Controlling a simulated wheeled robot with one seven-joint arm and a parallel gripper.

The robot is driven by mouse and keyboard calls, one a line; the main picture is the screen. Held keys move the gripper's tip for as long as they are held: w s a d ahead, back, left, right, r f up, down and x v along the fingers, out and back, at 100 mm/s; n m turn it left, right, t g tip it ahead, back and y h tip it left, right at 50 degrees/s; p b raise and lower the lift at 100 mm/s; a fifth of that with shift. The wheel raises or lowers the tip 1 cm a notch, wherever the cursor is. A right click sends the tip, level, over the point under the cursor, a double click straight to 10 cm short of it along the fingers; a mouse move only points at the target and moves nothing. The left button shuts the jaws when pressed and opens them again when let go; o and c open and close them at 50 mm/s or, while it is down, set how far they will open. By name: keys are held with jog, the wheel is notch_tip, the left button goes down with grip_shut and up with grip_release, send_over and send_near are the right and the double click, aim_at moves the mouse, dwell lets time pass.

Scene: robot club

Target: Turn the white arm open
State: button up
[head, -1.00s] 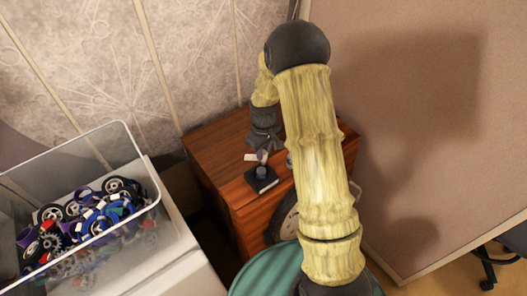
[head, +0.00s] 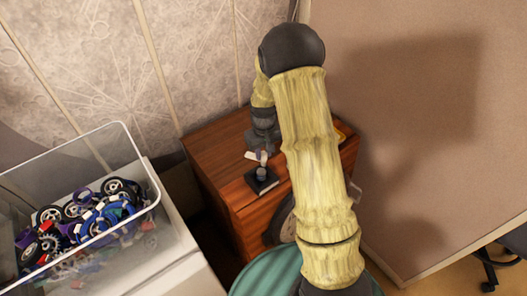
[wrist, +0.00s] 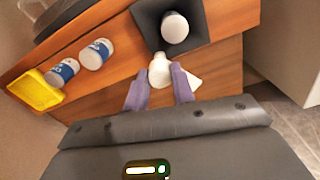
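A small device with a black square base (head: 262,181) stands on the wooden cabinet; its base also shows in the wrist view (wrist: 203,20). A pale round post (wrist: 174,27) rises from the base. The white arm (wrist: 160,72) reaches from the post side toward my gripper, with a rounded part and a flat white piece (wrist: 194,82) beside the right finger. My gripper (wrist: 160,82) has its two purple fingers apart, one on each side of the rounded white part. Whether either finger touches it I cannot tell. In the head view the fingers are small and mostly hidden.
Two white-and-blue bottles (wrist: 80,62) and a yellow tray (wrist: 36,90) are on the wooden cabinet (head: 212,150), left in the wrist view. A clear bin (head: 140,215) of wheels and parts stands left. A brown panel (head: 420,130) closes off the right.

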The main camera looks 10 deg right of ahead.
jog(key=o, duration=0.4)
jog(key=shift+o, duration=0.2)
notch_tip(320, 180, up, 18)
jog(key=b, duration=0.2)
jog(key=shift+f, duration=0.25)
jog(key=shift+s, duration=0.1)
jog(key=s+f+m+t, duration=0.1)
jog(key=s+f, duration=0.1)
jog(key=s, duration=0.7)
jog(key=s+f+m+t, duration=0.1)
jog(key=s+f, duration=0.1)
jog(key=s, duration=0.8)
jog(key=shift+f+t, duration=0.3)
jog(key=shift+f, duration=0.05)
jog(key=shift+s, duration=0.1)
